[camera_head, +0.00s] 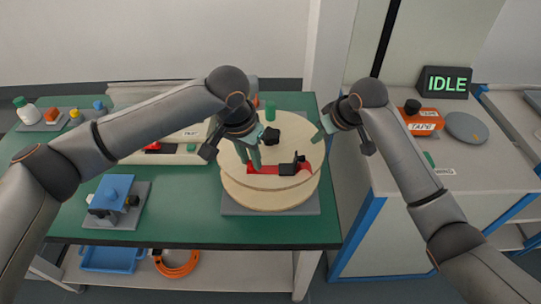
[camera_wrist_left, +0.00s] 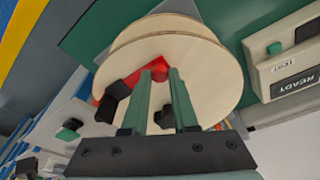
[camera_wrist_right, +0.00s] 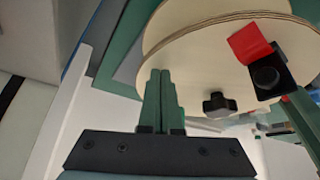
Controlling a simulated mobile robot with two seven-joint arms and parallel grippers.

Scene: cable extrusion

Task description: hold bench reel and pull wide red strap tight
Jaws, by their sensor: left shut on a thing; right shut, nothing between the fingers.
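The bench reel (camera_head: 235,190) is a pale round wooden drum lying flat on a grey plate. The wide red strap (camera_head: 264,169) lies across its top, passing through a black buckle (camera_head: 290,166), with a short red tail right of it. My left gripper (camera_head: 254,168) points down at the strap's left end, shut on red material between its fingertips (camera_wrist_left: 160,78); the exact grip is partly hidden. My right gripper (camera_head: 318,136) is shut and empty by the reel's right rim. In the right wrist view, its closed fingers (camera_wrist_right: 159,90) are apart from the red tail (camera_wrist_right: 249,43).
A black knob (camera_head: 271,135) stands on the reel's far side. A blue-topped fixture (camera_head: 115,192) sits left on the green bench. A pale test box (camera_head: 190,145) is behind my left arm. The right bench holds an orange tape dispenser (camera_head: 422,122) and an IDLE display (camera_head: 446,82).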

